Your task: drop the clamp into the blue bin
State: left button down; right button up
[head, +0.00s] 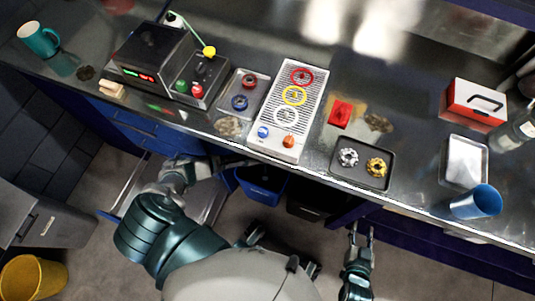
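The blue bin (262,188) stands below the bench's front edge, partly hidden by the bench. My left gripper (232,164) is at the bench's front edge, up and left of the bin. Its fingers show edge-on and dark, so I cannot tell whether they are open or hold anything. My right gripper (361,233) is low in front of the bench, right of the bin, with its two fingers apart and nothing between them. I cannot make out a clamp for certain anywhere in the head view.
A black bin (308,205) stands right of the blue one.

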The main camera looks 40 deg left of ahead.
dwell(0.3)
pick_arm(q)
jog(key=c, duration=0.9)
grip_release()
jog(key=shift+f, duration=0.1)
jog(key=v, duration=1.2)
jog(key=shift+a, duration=0.1)
